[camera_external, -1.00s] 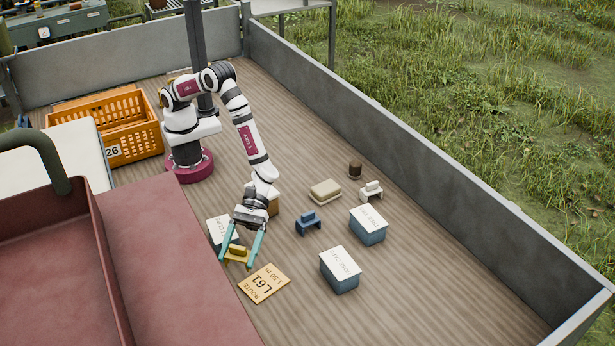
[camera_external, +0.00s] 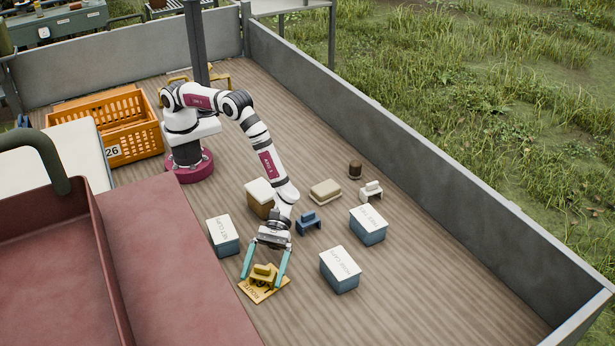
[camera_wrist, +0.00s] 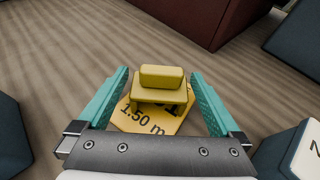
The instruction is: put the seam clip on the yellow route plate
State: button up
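The yellow seam clip (camera_external: 264,271) sits upright on the yellow route plate (camera_external: 253,292), over its printed text. In the wrist view the clip (camera_wrist: 160,84) stands between my two teal fingers, with a narrow gap on each side. The plate's near part with "1.50 m" (camera_wrist: 172,126) shows below it. My gripper (camera_external: 262,280) is low over the plate, open around the clip; in the wrist view its fingers (camera_wrist: 159,72) straddle the clip. The clip's underside contact is hidden.
White-lidded boxes stand left (camera_external: 223,236), right (camera_external: 340,269) and farther right (camera_external: 368,225). A brown box (camera_external: 260,198) is behind my gripper. A blue clip (camera_external: 308,223), a white clip (camera_external: 371,192) and a beige block (camera_external: 325,191) lie beyond. A red bin (camera_external: 60,260) is left.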

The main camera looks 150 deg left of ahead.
jog(key=v, duration=1.2)
jog(key=s+d+r+m+g, duration=0.8)
jog(key=s+d+r+m, duration=0.4)
jog(key=s+d+m, duration=0.15)
jog(key=s+r+m+g+y, duration=0.3)
jog(key=s+m+y, duration=0.3)
jog(key=s+m, duration=0.7)
jog(key=s+a+m+t+y, duration=0.1)
jog(key=s+a+m+y, duration=0.4)
jog(key=s, duration=0.5)
jog(key=shift+s+a+r+m, duration=0.25)
jog(key=shift+a+m, duration=0.3)
jog(key=shift+a, duration=0.55)
